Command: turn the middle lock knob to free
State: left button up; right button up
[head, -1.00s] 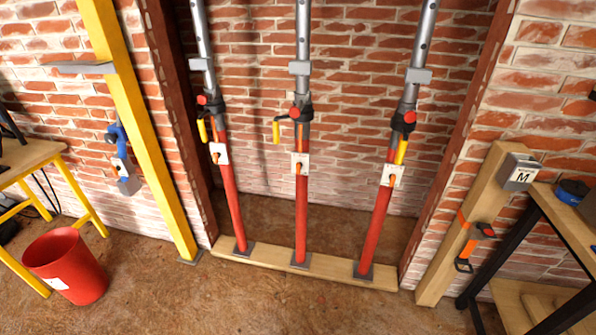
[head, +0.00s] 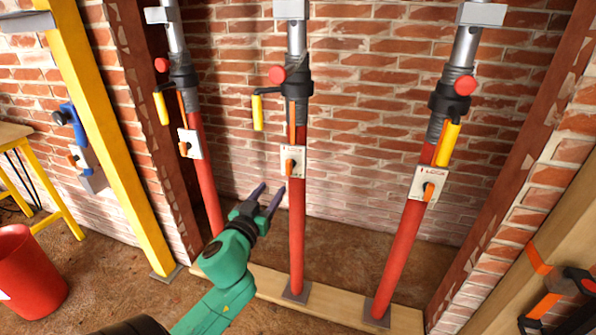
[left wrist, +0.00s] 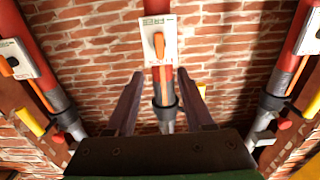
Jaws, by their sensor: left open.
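The middle lock knob (head: 290,166) is a small orange handle on a white plate (head: 293,152) on the middle red prop (head: 298,225). In the left wrist view the knob (left wrist: 159,45) shows ahead, above and between my fingers, its handle running up and down the plate. My right gripper is not in view.
Left (head: 190,145) and right (head: 428,185) props carry similar plates with orange knobs. A yellow crank handle (head: 258,112) hangs beside the middle prop. A wooden sill (head: 340,307) runs under the props. A yellow post (head: 108,130) and red bucket (head: 28,272) stand left.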

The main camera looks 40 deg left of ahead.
aim_at(288, 168)
pick_arm(q)
jog(key=x, duration=1.1)
jog(key=shift+w+a+f, duration=0.15)
jog(key=shift+w+f, duration=0.05)
jog(key=shift+w, duration=0.15)
jog(key=shift+w+a, duration=0.1)
jog(key=shift+w, duration=0.1)
grip_shut()
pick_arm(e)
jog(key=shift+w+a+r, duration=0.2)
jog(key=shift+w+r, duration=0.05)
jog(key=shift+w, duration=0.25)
